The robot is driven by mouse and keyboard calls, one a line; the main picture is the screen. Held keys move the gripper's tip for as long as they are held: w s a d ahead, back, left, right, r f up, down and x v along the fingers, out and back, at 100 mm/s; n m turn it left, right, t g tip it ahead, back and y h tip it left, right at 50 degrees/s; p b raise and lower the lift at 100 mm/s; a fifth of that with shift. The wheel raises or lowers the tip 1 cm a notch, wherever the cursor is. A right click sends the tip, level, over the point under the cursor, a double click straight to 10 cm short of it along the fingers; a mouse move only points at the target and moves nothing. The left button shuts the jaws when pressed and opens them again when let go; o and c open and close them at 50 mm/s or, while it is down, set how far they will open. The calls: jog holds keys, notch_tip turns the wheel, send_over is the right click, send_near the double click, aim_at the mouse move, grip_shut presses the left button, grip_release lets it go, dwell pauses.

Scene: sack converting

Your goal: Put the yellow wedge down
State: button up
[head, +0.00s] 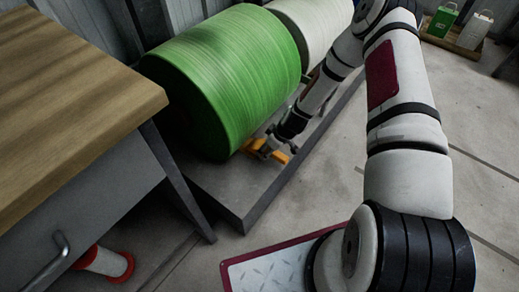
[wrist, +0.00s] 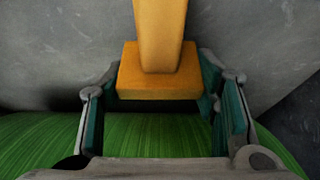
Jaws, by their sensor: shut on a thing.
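The yellow wedge (wrist: 158,75) is between the fingers of my gripper (wrist: 160,110) in the wrist view, its wide block end towards the palm and a narrower part reaching away. In the head view, my gripper (head: 267,149) is low beside the front end of the green roll (head: 225,80), over the grey platform (head: 240,190). The wedge (head: 281,157) shows there as small yellow patches, partly hidden by the fingers. My gripper is shut on it. Whether the wedge touches the platform is unclear. The green roll (wrist: 150,133) also fills the lower wrist view.
A white roll (head: 315,28) lies behind the green one. A wooden-topped bench (head: 70,90) stands at left, with a red-and-white spool (head: 105,262) below it. Bare concrete floor (head: 490,190) lies at right. A tray with green and white containers (head: 455,30) is at the far right.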

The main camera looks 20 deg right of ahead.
aim_at(262, 144)
jog(key=w+a+f+b, duration=0.2)
jog(key=w+f, duration=0.1)
jog(key=shift+w+a, duration=0.2)
jog(key=shift+w, duration=0.05)
jog(key=shift+r, duration=0.1)
jog(key=o, duration=1.3)
jog(key=shift+o, duration=0.2)
